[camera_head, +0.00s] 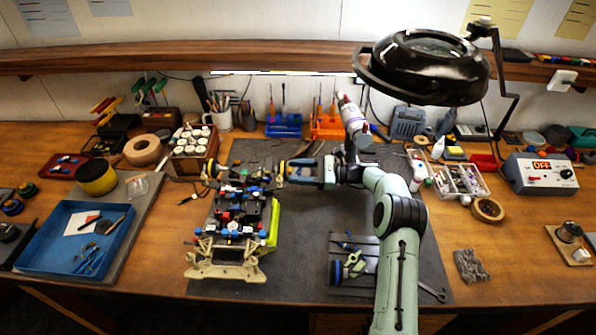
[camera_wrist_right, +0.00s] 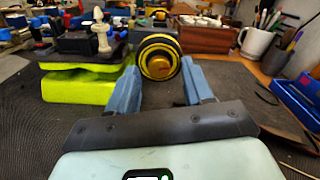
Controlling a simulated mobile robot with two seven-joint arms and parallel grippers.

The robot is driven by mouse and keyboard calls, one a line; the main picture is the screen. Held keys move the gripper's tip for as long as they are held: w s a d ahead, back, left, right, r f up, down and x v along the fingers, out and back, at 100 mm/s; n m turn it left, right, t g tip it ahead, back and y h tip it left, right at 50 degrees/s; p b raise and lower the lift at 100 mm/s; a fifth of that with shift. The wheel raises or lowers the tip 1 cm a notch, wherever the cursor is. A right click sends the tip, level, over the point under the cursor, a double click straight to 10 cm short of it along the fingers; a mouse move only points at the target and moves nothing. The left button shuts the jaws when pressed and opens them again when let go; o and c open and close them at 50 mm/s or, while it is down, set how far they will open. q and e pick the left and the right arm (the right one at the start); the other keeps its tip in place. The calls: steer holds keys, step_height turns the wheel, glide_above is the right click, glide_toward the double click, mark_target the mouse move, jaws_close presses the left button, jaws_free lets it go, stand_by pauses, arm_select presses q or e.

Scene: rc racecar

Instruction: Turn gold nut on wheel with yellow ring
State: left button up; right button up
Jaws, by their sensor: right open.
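The racecar chassis (camera_head: 235,225) stands on the dark mat, with a bright lime-yellow body part along its right side. In the wrist view the fingertips (camera_wrist_right: 161,73) stand either side of the nut; contact cannot be told. My left gripper is not in view.
A blue tray (camera_head: 35,262) with tools lies at the left. A dark parts tray (camera_head: 340,290) lies right of the car, near my right arm. A magnifier lamp (camera_head: 425,68) hangs above. Blue (camera_head: 284,128) and orange (camera_head: 327,128) tool holders stand behind. Mat left of the car is clear.

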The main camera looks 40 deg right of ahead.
steer(key=shift+w+a, duration=0.1)
steer(key=shift+a, duration=0.05)
jaws_close()
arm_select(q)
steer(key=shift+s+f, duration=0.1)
